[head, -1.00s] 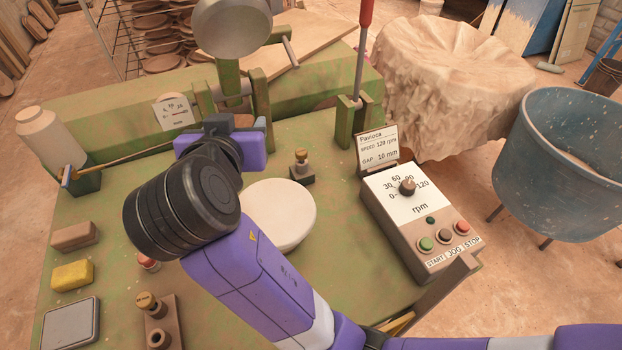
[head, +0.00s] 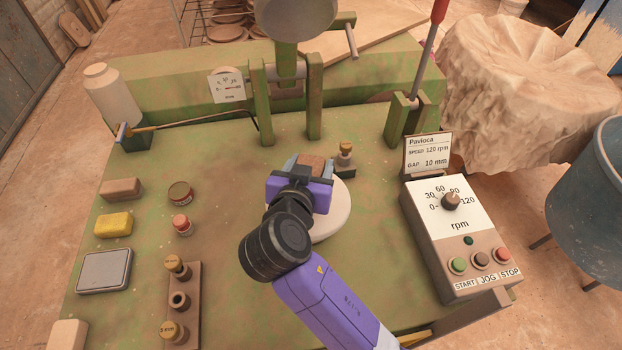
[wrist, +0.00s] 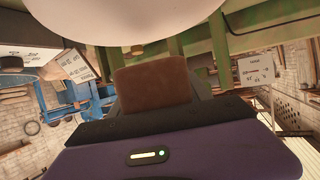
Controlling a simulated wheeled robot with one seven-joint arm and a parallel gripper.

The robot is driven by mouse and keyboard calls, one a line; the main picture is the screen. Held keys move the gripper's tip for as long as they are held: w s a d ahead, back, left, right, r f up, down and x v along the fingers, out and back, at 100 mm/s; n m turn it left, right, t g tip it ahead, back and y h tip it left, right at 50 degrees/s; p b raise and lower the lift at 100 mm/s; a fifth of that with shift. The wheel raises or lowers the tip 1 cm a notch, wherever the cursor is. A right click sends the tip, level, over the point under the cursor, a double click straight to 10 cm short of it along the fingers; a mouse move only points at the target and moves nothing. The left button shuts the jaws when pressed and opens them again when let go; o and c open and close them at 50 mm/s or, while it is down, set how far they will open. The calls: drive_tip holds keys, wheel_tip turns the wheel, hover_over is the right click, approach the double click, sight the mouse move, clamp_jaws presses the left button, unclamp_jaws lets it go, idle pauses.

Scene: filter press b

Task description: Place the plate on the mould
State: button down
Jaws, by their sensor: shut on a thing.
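My gripper (head: 311,166) is shut on a small brown piece (head: 312,161), which I take to be the plate; it also shows between the fingers in the wrist view (wrist: 152,87). The round white disc (head: 338,212), seemingly the mould, lies on the green table. My gripper and forearm hide its left part. The gripper is above the disc's upper left edge; I cannot tell the height. The disc fills the top of the wrist view (wrist: 135,18) and looks apart from the brown piece there.
A small brass-knobbed post (head: 345,157) stands just beyond the disc. Green uprights (head: 313,95) and a hanging round head (head: 295,15) are behind. The control box (head: 458,235) is at right. Small pots, a yellow sponge (head: 113,225) and a peg block (head: 180,305) are left.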

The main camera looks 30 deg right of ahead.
drive_tip(key=shift+f, duration=2.5)
drive_tip(key=shift+f, duration=0.1)
drive_tip(key=shift+f, duration=0.15)
drive_tip(key=shift+c, duration=2.4)
unclamp_jaws()
drive_tip(key=shift+r, duration=0.2)
drive_tip(key=b+v, duration=0.1)
drive_tip(key=v, duration=1.1)
drive_tip(key=shift+a, duration=0.1)
